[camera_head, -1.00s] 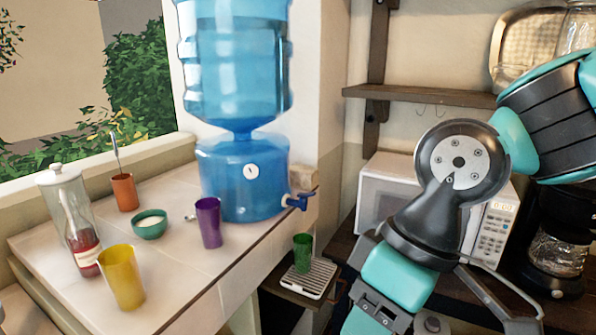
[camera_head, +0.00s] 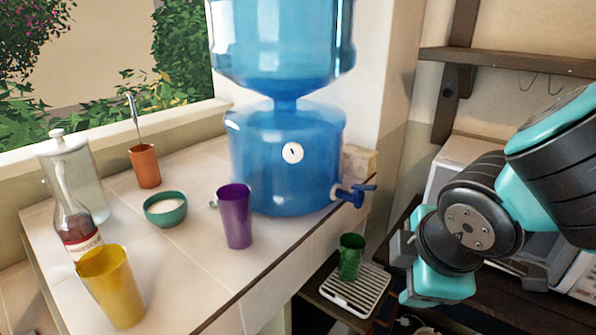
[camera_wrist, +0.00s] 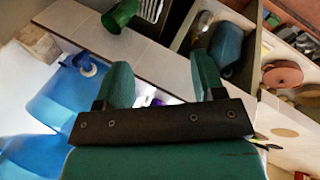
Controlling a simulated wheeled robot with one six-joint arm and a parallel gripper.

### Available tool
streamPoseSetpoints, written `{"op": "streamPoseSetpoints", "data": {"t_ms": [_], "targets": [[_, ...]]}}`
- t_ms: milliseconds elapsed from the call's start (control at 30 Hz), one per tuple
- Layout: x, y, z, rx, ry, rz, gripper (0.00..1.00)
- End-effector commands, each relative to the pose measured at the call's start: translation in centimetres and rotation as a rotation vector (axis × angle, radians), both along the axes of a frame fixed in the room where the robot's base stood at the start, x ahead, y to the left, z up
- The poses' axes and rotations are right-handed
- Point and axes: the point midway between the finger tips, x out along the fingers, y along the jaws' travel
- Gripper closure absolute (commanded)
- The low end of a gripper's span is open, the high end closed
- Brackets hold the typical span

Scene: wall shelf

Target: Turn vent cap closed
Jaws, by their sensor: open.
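The vent cap (camera_head: 292,152) is a small white disc with a short dark mark, on the front of the blue water dispenser base (camera_head: 262,180). The mark is too small to read its exact turn. My gripper, seen in the wrist view (camera_wrist: 163,75), is open with two teal fingers apart and nothing between them. In the head view my gripper is at the right, well apart from the cap and beyond the blue tap (camera_head: 355,193). The dispenser also shows at the left of the wrist view (camera_wrist: 55,105); I cannot make out the cap there.
A purple cup (camera_head: 235,215) stands before the dispenser. A teal bowl (camera_head: 165,208), orange cup (camera_head: 145,165), yellow cup (camera_head: 112,288) and glass bottle (camera_head: 75,222) stand farther left. A green cup (camera_head: 350,257) stands on a drip tray (camera_head: 343,293) below the tap. A wall shelf (camera_head: 510,62) is upper right.

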Motion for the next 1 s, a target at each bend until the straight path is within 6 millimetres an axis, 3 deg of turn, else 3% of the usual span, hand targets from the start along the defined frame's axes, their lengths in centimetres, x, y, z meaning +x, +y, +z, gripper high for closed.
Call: {"op": "streamPoseSetpoints", "data": {"t_ms": [33, 67, 200, 333, 500, 633, 767, 1000], "targets": [[1.2, 0.9, -1.8, -0.143, -0.108, 0.167, 0.37], [2.1, 1.2, -1.8, -0.237, -0.181, 0.263, 0.37], [4.5, 4.3, 0.3, -0.701, -0.507, 0.678, 0.37], [4.1, 8.3, 3.6, -1.091, -0.755, 0.938, 0.37], [2.3, 11.7, 6.6, -1.41, -0.939, 1.081, 0.37], [2.2, 12.5, 7.7, -1.492, -0.976, 1.101, 0.37], [3.6, 12.7, 8.2, -1.499, -0.972, 1.1, 0.37], [8.6, 13.4, 7.9, -1.49, -0.969, 1.093, 0.37]]}}
